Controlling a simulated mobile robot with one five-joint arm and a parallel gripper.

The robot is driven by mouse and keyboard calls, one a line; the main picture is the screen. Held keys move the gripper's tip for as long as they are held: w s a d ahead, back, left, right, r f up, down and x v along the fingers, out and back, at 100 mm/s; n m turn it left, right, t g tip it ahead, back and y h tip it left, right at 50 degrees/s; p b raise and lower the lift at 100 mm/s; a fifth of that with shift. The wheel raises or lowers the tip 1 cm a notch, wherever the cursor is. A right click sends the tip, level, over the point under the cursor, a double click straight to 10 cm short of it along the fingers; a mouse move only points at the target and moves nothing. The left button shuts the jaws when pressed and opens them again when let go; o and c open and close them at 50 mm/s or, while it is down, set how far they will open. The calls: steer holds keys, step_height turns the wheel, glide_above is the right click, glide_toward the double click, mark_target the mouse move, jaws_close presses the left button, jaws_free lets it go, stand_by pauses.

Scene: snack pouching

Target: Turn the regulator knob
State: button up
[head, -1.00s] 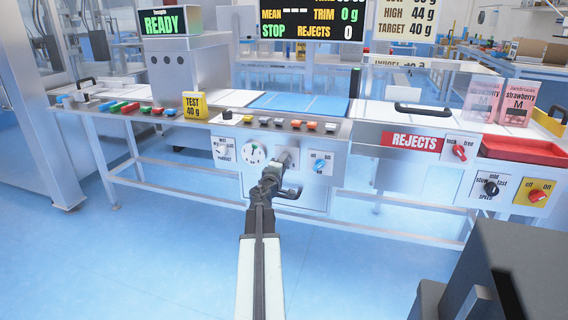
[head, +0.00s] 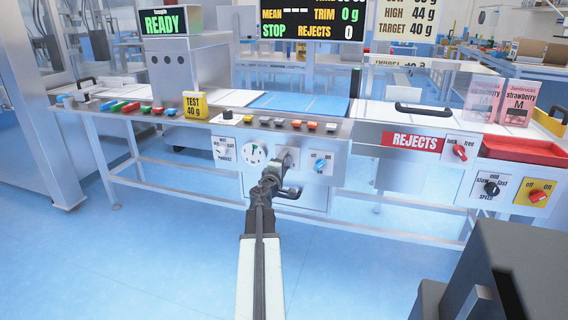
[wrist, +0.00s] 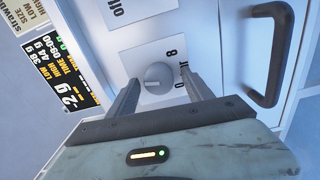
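The regulator knob (wrist: 156,78) is a round grey knob with a light mark. It sits on a white plate with "0", "8" and partly hidden "bar" lettering, in the middle of the wrist view. My gripper (wrist: 162,80) is open, its two fingers pointing at the plate on either side of the knob, with a gap showing beside it. In the head view my gripper (head: 286,158) is at the front panel, right of a round white gauge (head: 255,152), and hides the knob.
A blue knob (head: 319,163) is just right of my gripper. A dark bar handle (wrist: 272,55) stands out close by, below my gripper in the head view. Red knobs and a black speed knob (head: 491,188) are farther right. Floor in front is clear.

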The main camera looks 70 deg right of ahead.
steer(key=a, duration=0.7)
steer(key=shift+s+a, duration=0.25)
steer(key=shift+a, duration=0.15)
